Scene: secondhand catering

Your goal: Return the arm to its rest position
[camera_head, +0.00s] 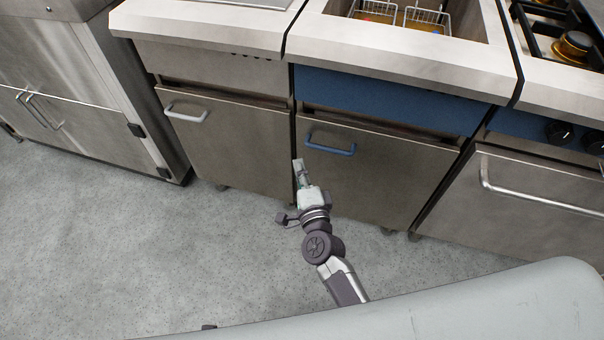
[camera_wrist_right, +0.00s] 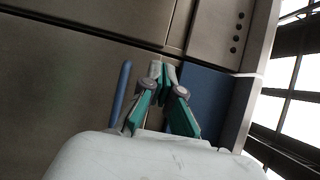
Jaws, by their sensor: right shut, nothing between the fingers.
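My right gripper (camera_head: 298,164) reaches out from the lower middle of the head view, in front of the steel cabinets near the gap between two doors. In the right wrist view my right gripper (camera_wrist_right: 161,68) shows green-padded fingers that meet at the tips, with nothing between them. The arm behind it is bent at the elbow. It appears apart from the blue door handle (camera_head: 330,145), which is to its right in the head view. My left gripper is not in view.
A closed door with a grey handle (camera_head: 186,113) is to the left. A fryer with wire baskets (camera_head: 427,18) is above the blue panel (camera_head: 385,98). A stove knob (camera_head: 559,132) and an oven handle (camera_head: 540,198) are at right. The grey floor (camera_head: 110,245) is clear at left.

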